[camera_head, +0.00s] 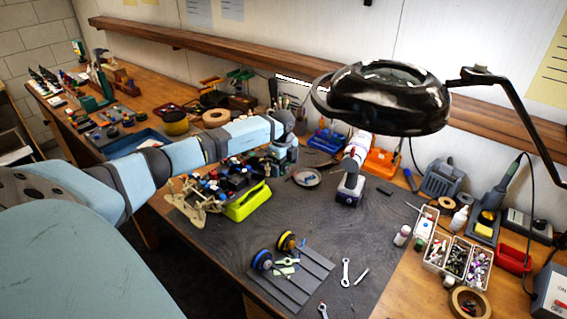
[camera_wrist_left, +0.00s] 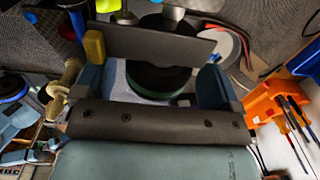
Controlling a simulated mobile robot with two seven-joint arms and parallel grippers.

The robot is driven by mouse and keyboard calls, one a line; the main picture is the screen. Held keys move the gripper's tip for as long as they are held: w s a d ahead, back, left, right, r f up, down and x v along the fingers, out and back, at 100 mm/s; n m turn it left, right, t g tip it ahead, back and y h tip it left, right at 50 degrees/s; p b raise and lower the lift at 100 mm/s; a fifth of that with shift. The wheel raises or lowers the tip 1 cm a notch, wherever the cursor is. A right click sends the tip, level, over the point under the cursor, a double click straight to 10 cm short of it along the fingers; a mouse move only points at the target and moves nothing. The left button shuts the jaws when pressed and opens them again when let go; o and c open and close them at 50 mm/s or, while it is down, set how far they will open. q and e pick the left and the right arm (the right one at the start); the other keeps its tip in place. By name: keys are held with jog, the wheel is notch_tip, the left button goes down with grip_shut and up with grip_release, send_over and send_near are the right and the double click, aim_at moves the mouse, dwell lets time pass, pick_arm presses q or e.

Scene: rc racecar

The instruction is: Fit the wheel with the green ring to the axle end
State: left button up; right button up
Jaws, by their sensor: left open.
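My left gripper (camera_head: 284,165) is beside the car, to its right in the head view. In the left wrist view its fingers (camera_wrist_left: 152,82) stand apart. Between them is a dark wheel with a green ring (camera_wrist_left: 160,99); part of it is hidden behind a dark flat plate and the gripper body. I cannot tell whether the fingers touch it. The car (camera_head: 228,180) rests on a yellow-green stand (camera_head: 249,202). The axle end cannot be made out. My right gripper is out of view.
Blue-ringed (camera_head: 262,260) and yellow-ringed (camera_head: 286,242) wheels stand on a slatted rack (camera_head: 300,280). A lamp (camera_head: 385,98) overhangs the bench. The mat's middle is clear.

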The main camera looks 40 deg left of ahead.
pick_arm(q)
notch_tip(320, 180, up, 12)
jog(key=shift+s+f+b, duration=0.1)
jog(key=shift+s+b, duration=0.05)
jog(key=shift+b, duration=0.75)
jog(key=shift+r, duration=0.5)
jog(key=shift+s+f, duration=0.1)
jog(key=shift+s, duration=0.05)
